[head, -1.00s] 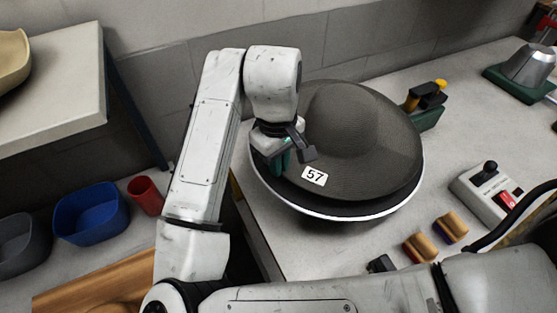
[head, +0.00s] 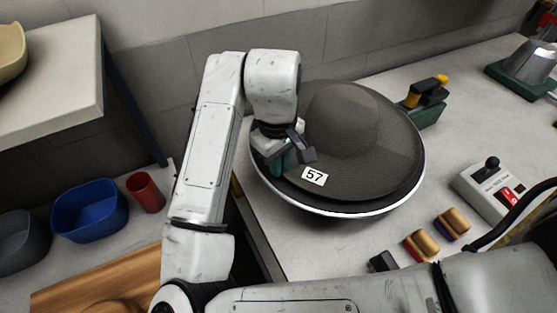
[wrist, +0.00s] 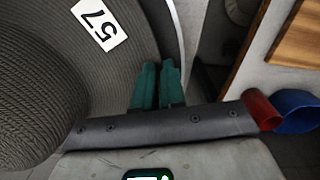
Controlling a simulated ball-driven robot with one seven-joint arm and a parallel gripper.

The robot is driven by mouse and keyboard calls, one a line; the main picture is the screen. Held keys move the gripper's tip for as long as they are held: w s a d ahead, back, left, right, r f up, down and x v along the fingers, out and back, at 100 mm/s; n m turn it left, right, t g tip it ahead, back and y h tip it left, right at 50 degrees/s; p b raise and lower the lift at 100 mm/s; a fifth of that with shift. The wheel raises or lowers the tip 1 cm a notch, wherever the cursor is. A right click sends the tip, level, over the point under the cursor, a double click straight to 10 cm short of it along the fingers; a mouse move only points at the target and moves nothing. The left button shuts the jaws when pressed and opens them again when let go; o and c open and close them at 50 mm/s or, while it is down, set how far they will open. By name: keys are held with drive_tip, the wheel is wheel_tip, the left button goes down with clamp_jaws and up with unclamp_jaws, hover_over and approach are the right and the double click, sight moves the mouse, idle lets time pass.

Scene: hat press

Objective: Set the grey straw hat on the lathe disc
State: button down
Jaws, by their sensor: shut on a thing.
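The grey straw hat (head: 345,130), crown up with a white "57" tag on its brim, lies over the dark lathe disc (head: 408,190) with its white rim. Black disc surface shows along the hat's right and front edge. I cannot tell whether the whole brim touches the disc. My gripper (head: 283,164) is at the hat's left brim edge, its green fingers shut on the brim. In the wrist view the closed green fingers (wrist: 158,85) meet the brim beside the tag, and the hat (wrist: 60,60) fills the left side.
A control box (head: 490,185) with a black knob and red switch stands on the bench at right. Two wooden-handled brushes (head: 421,245) lie in front of it. A green block with a yellow-topped tool (head: 425,105) is close behind the disc. A blue bin (head: 90,212) and red cup (head: 146,193) are at left.

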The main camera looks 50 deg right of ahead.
drive_tip(key=c, duration=1.1)
unclamp_jaws()
wheel_tip(320, 180, up, 11)
drive_tip(key=shift+w+f+p, duration=0.1)
drive_tip(key=shift+w+p, duration=0.05)
drive_tip(key=shift+p, duration=0.45)
drive_tip(key=shift+a, duration=0.1)
